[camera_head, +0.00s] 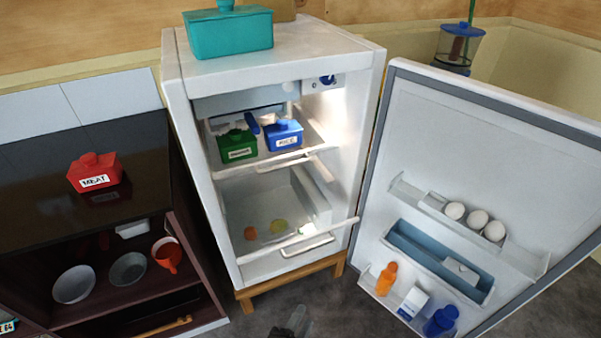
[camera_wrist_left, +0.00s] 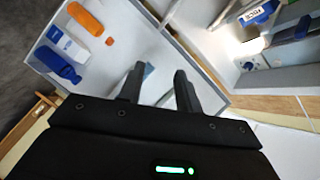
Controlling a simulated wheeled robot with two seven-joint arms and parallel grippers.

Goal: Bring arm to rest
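My left gripper (camera_head: 293,323) shows as a small dark shape at the bottom edge of the head view, in front of the fridge and low over the dark floor. In the left wrist view my left gripper (camera_wrist_left: 157,78) has its two black fingers apart, with nothing between them. The fridge door shelves appear beyond the fingers in that view. My right gripper is in neither view.
The fridge (camera_head: 210,200) stands open, its door (camera_head: 500,150) swung out to the right. Inside are a green box (camera_head: 237,146) and a blue box (camera_head: 284,135). A dark cabinet (camera_head: 75,190) with a red meat box (camera_head: 95,174) stands left. Floor in front is clear.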

